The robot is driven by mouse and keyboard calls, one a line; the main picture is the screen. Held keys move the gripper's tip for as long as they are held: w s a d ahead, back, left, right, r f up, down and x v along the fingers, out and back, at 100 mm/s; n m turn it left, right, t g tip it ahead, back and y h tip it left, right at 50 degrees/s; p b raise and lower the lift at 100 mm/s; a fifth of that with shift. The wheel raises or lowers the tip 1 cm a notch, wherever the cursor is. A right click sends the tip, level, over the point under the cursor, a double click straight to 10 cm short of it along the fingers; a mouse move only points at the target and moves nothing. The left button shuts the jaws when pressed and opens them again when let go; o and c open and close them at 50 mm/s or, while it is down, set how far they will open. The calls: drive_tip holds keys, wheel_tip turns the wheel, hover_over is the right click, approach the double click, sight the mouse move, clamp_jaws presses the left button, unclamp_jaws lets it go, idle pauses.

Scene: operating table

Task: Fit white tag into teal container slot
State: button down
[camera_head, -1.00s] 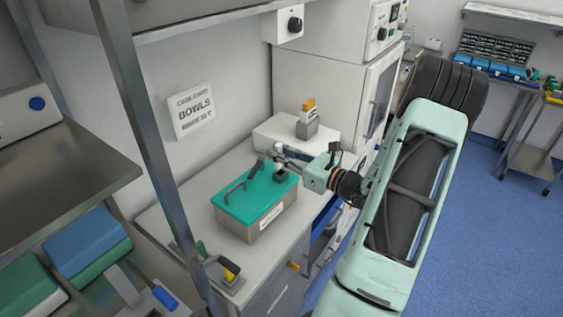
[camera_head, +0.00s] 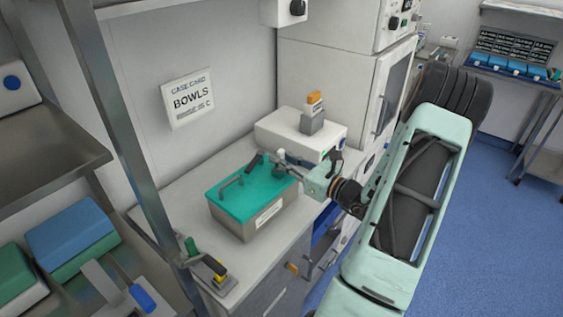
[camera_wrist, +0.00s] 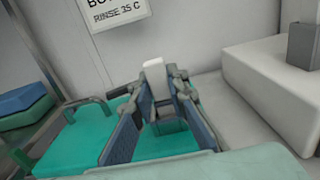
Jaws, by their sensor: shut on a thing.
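The container (camera_head: 270,218) has a grey body, a teal lid (camera_head: 237,203) and a pale front label, and stands on the white counter. My gripper (camera_head: 283,164) is low over the lid's far right corner. In the wrist view my gripper (camera_wrist: 160,85) is shut on the white tag (camera_wrist: 155,76), which stands up between the fingertips. A grey holder-like piece (camera_wrist: 169,122) sits below the tag over the teal lid. The tag's lower end is hidden, so I cannot tell whether it is in the slot.
A white box (camera_head: 274,137) with an orange-topped grey block (camera_head: 313,112) stands just behind my gripper. A metal post (camera_head: 118,120) rises at left. A "BOWLS" card (camera_head: 189,99) hangs on the wall.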

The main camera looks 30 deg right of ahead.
drive_tip(key=shift+a, duration=0.1)
drive_tip(key=shift+f, duration=0.15)
drive_tip(key=c, duration=1.9)
unclamp_jaws()
drive_tip(key=shift+s+r, duration=0.1)
drive_tip(key=shift+r, duration=0.15)
drive_tip(key=b+v, duration=0.1)
drive_tip(key=v, duration=1)
drive_tip(key=shift+s+b, duration=0.35)
drive_tip(key=shift+s, duration=0.05)
